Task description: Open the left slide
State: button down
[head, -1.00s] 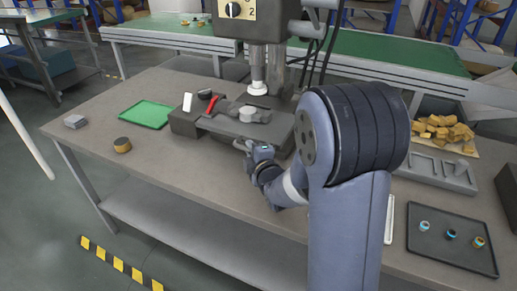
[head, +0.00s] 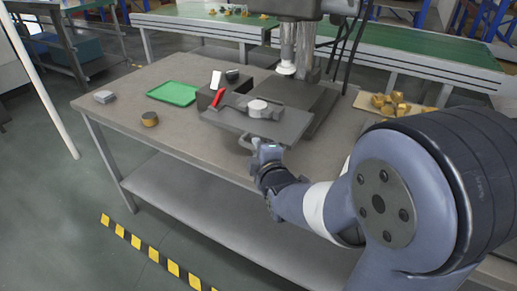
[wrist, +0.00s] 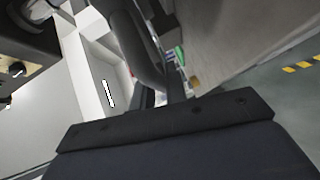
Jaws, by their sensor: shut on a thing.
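The left slide (head: 228,119) is a dark flat plate at the machine under the ultrasonic column. The plate sticks out from the machine base (head: 297,95) toward me, near the table's front edge. A curved handle (head: 244,142) is at the plate's front edge. My gripper (head: 258,146) is shut on that handle; its fingertips are small and partly hidden here. In the wrist view a dark bar, likely the handle (wrist: 147,60), runs up from my gripper body.
A green tray (head: 174,93), a round brass-coloured part (head: 149,119) and a small grey block (head: 105,97) lie on the table left of the machine. Brown blocks (head: 394,103) lie to the right. The floor in front of the table is clear, with a yellow-black stripe (head: 153,254).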

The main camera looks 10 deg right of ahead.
jog(key=c, duration=1.4)
grip_release()
jog(key=shift+w, duration=0.1)
jog(key=shift+c, duration=0.2)
jog(key=v, duration=1.1)
jog(key=shift+w+f, duration=0.1)
jog(key=shift+w, duration=0.05)
jog(key=x, duration=1)
jog(key=shift+w, duration=0.35)
